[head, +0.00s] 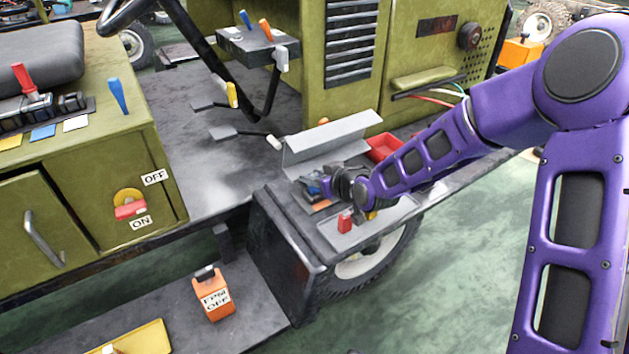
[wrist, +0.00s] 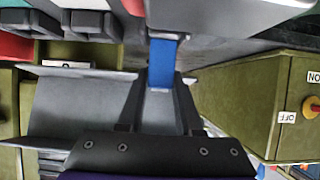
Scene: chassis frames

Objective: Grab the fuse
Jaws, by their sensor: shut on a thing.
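A fuse box with a raised grey lid (head: 330,140) sits on the vehicle's front corner. My gripper (head: 323,187) reaches into it from the right, low over the fuses. In the wrist view my gripper (wrist: 160,82) is shut on a blue fuse (wrist: 161,62), which sits between the fingertips. A bit of this blue fuse (head: 313,190) shows beside the fingers in the head view. I cannot tell whether it is still seated. An orange fuse (head: 321,206) lies just below the gripper, and a red fuse (head: 345,222) stands nearer the box's front edge.
A red tray (head: 384,147) sits behind my forearm. An orange block marked OFF (head: 212,294) stands on the lower step. A red-and-yellow ON/OFF switch (head: 130,205) is on the left cabinet. Pedals and levers stand behind the lid. The green floor at right is clear.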

